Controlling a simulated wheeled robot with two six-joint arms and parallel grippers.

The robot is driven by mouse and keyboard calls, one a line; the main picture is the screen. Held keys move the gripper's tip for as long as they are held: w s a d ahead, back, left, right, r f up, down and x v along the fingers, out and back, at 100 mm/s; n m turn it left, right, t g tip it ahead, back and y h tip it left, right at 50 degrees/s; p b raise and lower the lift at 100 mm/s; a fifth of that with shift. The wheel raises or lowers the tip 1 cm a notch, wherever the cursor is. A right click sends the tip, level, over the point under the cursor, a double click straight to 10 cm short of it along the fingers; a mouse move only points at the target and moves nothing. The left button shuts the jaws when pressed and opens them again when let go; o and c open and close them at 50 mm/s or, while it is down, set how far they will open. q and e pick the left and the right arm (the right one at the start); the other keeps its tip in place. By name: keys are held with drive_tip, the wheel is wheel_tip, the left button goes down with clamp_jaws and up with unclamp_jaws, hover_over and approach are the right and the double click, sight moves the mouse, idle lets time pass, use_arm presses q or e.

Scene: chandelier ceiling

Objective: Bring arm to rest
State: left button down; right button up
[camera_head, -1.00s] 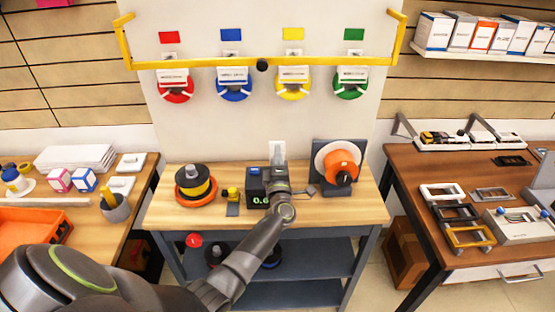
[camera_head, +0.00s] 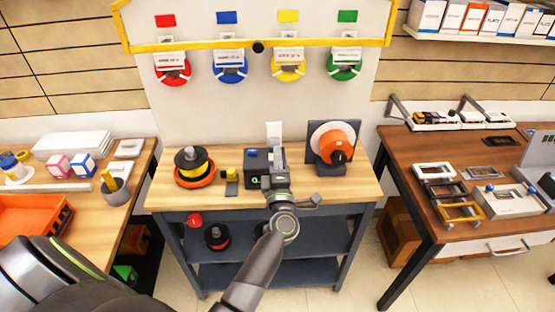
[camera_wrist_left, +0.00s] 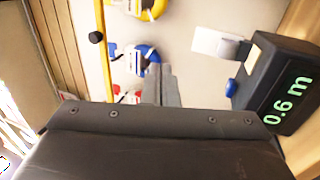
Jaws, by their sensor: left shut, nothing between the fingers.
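My left gripper (camera_head: 279,158) reaches over the middle workbench (camera_head: 225,197), just right of a black box with a green display (camera_head: 256,168). Its narrow fingers (camera_wrist_left: 160,83) are together and empty in the left wrist view. There the black box (camera_wrist_left: 283,88) reads 0.6 m and stands right of the fingers, with a gap between. My left arm comes in from the bottom left, its wrist joint in front of the bench edge. My right gripper is in neither view.
A spool stack in an orange dish (camera_head: 194,168) stands on the bench's left, an orange spool on a stand (camera_head: 335,146) on its right. A yellow rail (camera_head: 210,46) with coloured spools is behind. Side tables (camera_head: 75,190) (camera_head: 450,160) flank the bench.

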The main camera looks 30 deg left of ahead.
use_arm(q)
drive_tip(key=shift+s+d, duration=0.15)
drive_tip(key=shift+s, duration=0.1)
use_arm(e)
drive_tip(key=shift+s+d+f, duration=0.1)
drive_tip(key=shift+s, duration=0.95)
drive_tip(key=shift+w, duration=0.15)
